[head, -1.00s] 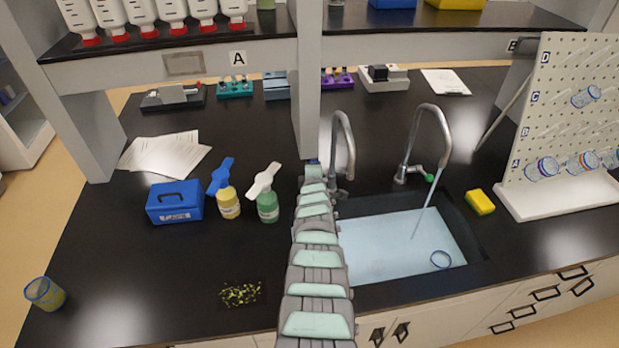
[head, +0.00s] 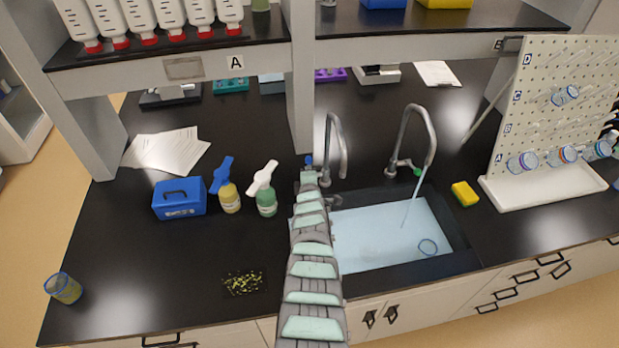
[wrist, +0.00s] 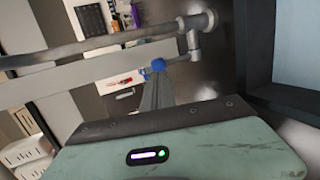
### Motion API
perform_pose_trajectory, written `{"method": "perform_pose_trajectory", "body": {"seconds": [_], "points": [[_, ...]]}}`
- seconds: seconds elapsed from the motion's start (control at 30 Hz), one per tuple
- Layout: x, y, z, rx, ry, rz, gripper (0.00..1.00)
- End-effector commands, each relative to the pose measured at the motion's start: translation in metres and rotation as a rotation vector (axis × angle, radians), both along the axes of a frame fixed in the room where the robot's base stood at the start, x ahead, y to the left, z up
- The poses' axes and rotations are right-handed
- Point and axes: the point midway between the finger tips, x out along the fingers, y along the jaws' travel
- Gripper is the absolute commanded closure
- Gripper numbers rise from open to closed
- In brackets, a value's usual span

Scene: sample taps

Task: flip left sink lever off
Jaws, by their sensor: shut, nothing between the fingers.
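The left tap (head: 332,150) is a grey gooseneck at the sink's back left corner. Its blue lever end (head: 308,160) shows just beyond the tip of my arm in the head view. In the wrist view the blue lever end (wrist: 158,65) sits right at the fingertips of my gripper (wrist: 156,82), on a stub off the grey tap body (wrist: 190,40). My gripper is shut and empty. I cannot tell whether it touches the lever. No stream shows from the left spout. My arm hides part of the sink's left edge.
The right tap (head: 408,150) has a green lever end (head: 418,172), and water runs from it into the sink (head: 375,245). Two wash bottles (head: 229,197) (head: 266,202) and a blue box (head: 180,198) stand left of my arm. A shelf post (head: 300,110) rises behind.

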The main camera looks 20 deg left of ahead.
Motion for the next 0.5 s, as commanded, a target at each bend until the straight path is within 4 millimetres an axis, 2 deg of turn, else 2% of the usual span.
{"method": "perform_pose_trajectory", "body": {"seconds": [0.07,0.5], "points": [[-0.007,-0.005,0.011,0.002,-0.001,-0.003,1.0],[-0.05,-0.023,0.02,0.003,0.004,-0.005,1.0]]}}
